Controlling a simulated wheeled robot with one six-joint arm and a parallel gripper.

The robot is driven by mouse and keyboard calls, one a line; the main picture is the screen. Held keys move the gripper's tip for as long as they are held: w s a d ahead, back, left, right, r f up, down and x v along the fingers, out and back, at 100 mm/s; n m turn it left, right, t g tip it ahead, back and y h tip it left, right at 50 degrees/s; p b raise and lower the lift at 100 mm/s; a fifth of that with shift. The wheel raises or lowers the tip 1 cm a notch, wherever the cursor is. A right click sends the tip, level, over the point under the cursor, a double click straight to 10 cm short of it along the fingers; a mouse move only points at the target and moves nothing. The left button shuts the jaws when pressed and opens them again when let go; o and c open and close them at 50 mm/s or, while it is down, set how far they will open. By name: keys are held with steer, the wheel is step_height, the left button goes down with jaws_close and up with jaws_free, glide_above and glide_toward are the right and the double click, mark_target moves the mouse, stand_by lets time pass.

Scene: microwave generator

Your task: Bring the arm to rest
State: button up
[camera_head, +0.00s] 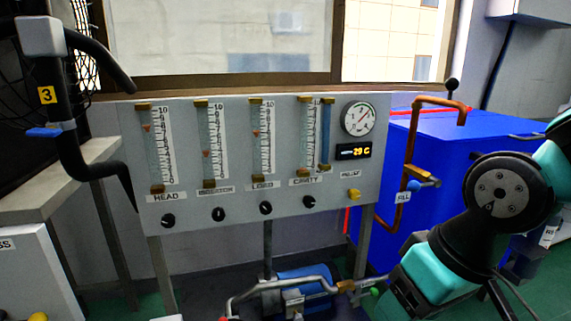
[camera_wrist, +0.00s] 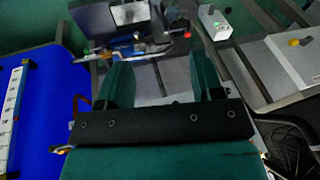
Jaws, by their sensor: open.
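My arm (camera_head: 500,193), teal with black joints, comes in from the right edge in the head view and reaches down to the bottom edge, bent at a round black joint. It stands in front of the blue cabinet. My gripper (camera_wrist: 162,80) shows in the wrist view with its two teal fingers wide apart and nothing between them. Beyond the fingers lie the pump and pipework (camera_wrist: 140,45); I cannot tell the distance to them. The fingertips do not show in the head view.
A grey panel (camera_head: 235,187) with several flow tubes, knobs and a gauge (camera_head: 359,118) stands ahead. Copper pipe with a blue-handled FILL valve (camera_head: 415,185) runs beside the blue cabinet (camera_head: 455,135). A blue pump (camera_head: 305,290) sits low in the middle. A black hose (camera_head: 70,130) hangs left.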

steer(key=s+r+n+g, duration=0.2)
steer(key=s+r, duration=0.1)
steer(key=s, duration=0.4)
step_height(320, 180, up, 31)
steer(key=w+p, duration=0.1)
steer(key=p, duration=3.1)
steer(key=shift+r+y, duration=0.15)
steer(key=shift+y, duration=0.25)
